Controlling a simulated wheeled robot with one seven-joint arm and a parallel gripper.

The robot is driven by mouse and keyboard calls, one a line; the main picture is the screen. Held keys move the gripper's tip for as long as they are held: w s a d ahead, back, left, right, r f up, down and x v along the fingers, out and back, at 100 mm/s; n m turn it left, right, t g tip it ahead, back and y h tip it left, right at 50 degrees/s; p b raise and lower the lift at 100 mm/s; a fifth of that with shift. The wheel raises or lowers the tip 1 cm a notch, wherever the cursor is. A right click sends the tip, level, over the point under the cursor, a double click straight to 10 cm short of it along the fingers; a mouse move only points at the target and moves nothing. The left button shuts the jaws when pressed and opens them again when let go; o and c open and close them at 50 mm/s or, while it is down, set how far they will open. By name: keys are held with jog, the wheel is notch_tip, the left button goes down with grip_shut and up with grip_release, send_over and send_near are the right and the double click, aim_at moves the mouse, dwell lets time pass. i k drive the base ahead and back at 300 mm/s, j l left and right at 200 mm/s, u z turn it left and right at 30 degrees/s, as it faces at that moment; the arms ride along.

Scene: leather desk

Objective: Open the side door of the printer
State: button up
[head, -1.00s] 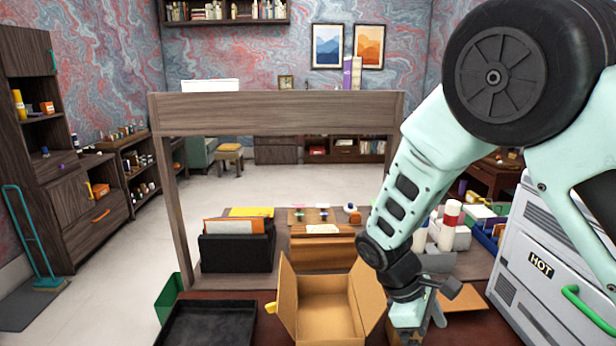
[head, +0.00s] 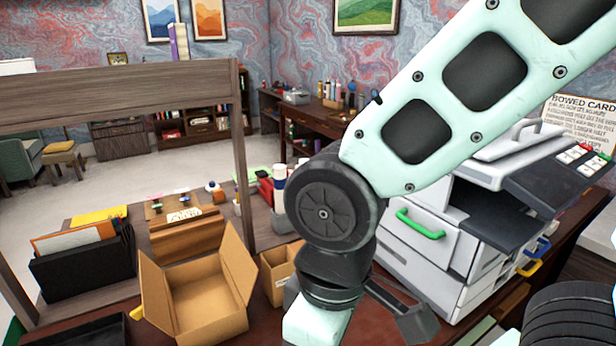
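The white and grey printer (head: 495,215) stands on the desk at the right in the head view. A green handle (head: 420,224) sits on the upper part of its left-facing side door (head: 410,245), which looks shut. Coloured handles, blue and yellow, show low on its front. My gripper (head: 318,322) is at the bottom edge, left of the printer and apart from the handle. My arm hides part of the printer's left side.
An open cardboard box (head: 205,300) stands left of my gripper, with a smaller box (head: 278,272) beside it. A black file holder (head: 85,265) is further left. A wooden frame post (head: 241,150) rises behind the boxes.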

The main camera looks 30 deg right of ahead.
aim_at(434, 237)
jog(key=z, duration=0.8)
